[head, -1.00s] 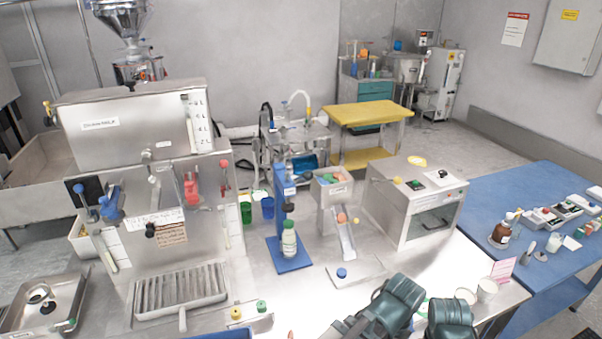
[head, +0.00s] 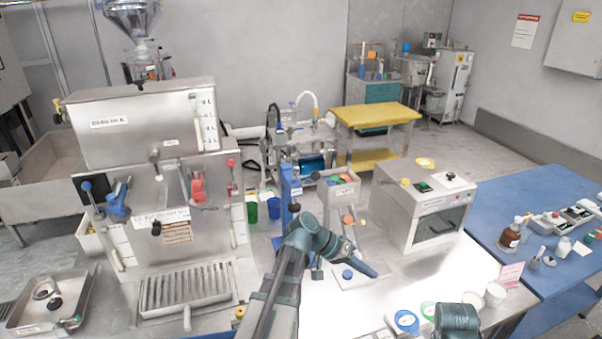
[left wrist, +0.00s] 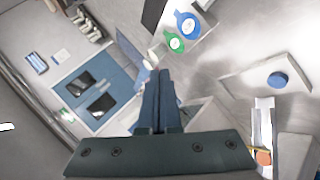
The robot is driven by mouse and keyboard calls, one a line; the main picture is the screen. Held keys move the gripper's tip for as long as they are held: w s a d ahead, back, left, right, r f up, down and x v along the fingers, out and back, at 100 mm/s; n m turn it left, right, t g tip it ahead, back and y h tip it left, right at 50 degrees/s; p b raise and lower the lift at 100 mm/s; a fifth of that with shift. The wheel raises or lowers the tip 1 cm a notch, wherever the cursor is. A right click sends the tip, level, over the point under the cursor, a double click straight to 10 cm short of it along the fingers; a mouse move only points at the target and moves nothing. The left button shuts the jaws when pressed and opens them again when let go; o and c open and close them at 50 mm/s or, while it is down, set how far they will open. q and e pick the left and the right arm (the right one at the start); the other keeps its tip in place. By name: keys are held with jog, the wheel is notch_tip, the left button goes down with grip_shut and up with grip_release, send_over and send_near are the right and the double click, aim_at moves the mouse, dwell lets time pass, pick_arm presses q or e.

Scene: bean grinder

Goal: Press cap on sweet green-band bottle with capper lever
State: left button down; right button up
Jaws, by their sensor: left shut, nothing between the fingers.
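The blue capper (head: 286,183) stands upright on the steel bench in the head view. A thin lever with a dark knob (head: 315,175) sticks out near its top, and another dark knob (head: 294,208) is lower at its front. My left arm covers most of the capper's base and the place where the green-band bottle stood, so the bottle is hidden. My left gripper (head: 373,270) is shut and empty, in front of the capper and to its right, pointing right. Its shut fingers also show in the left wrist view (left wrist: 160,75).
A blue cap (head: 347,274) lies on a plate close to my left fingers. A parts bin (head: 338,188) with a chute and a steel box machine (head: 425,205) stand right of the capper. Blue (head: 405,320) and green (head: 428,310) ring-shaped pieces lie at the front.

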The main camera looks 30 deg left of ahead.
pick_arm(q)
jog(key=w+a+r+n+t+h, duration=0.15)
jog(key=a+r+t, duration=0.25)
jog(key=a, duration=0.5)
jog(key=w+a+r+n+t, duration=0.1)
jog(key=w+a+r+t, duration=0.2)
jog(key=a+r, duration=0.35)
jog(key=n+t+y, duration=0.1)
jog(key=n+t, duration=0.1)
jog(key=t, duration=0.4)
send_near(308, 177)
jog(key=s+r, duration=0.5)
jog(key=shift+w+d+f, duration=0.1)
jog(key=shift+w+f, duration=0.1)
jog(key=shift+w, duration=0.1)
jog(key=p+x, duration=0.1)
jog(key=x, duration=0.8)
jog(key=shift+w+d, duration=0.2)
jog(key=shift+w, duration=0.15)
jog(key=shift+f, duration=0.15)
